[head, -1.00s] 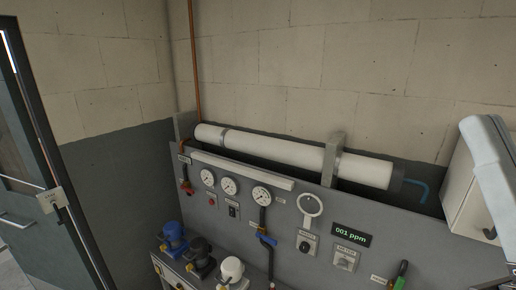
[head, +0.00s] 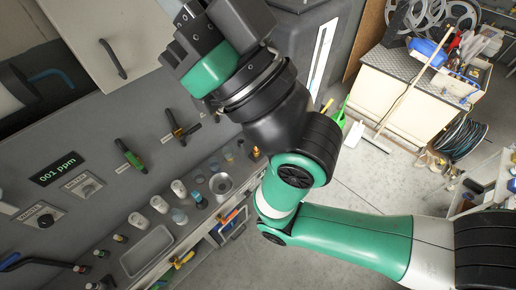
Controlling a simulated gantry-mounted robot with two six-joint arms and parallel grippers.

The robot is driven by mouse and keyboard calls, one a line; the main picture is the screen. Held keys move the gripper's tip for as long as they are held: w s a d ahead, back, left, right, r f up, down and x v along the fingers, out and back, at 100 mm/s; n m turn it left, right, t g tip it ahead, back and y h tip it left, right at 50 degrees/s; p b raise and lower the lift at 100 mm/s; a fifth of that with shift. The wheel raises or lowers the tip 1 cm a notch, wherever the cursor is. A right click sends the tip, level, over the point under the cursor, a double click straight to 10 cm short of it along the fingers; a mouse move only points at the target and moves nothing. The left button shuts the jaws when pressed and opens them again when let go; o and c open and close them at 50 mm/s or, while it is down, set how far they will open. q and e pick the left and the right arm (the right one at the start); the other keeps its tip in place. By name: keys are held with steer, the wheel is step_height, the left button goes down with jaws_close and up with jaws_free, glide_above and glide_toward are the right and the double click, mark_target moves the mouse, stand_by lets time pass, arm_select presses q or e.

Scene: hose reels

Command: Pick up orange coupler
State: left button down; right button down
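My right arm comes in from the right, and its black and green end (head: 196,48) is at the top middle, in front of the grey panel. Its fingertips are not clear, so I cannot tell whether it is open or shut. No orange coupler can be made out with certainty. A small orange-brown piece (head: 255,153) shows at the far end of the bench ledge, partly behind the arm. My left gripper is not in view.
Several small cylindrical fittings (head: 159,204) stand on the ledge beside a metal tray (head: 146,250). Valves with green (head: 130,156) and orange (head: 181,131) handles are on the panel.

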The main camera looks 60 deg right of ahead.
stand_by(0.4)
steer(key=c, duration=0.5)
jaws_free()
steer(key=shift+h, duration=0.3)
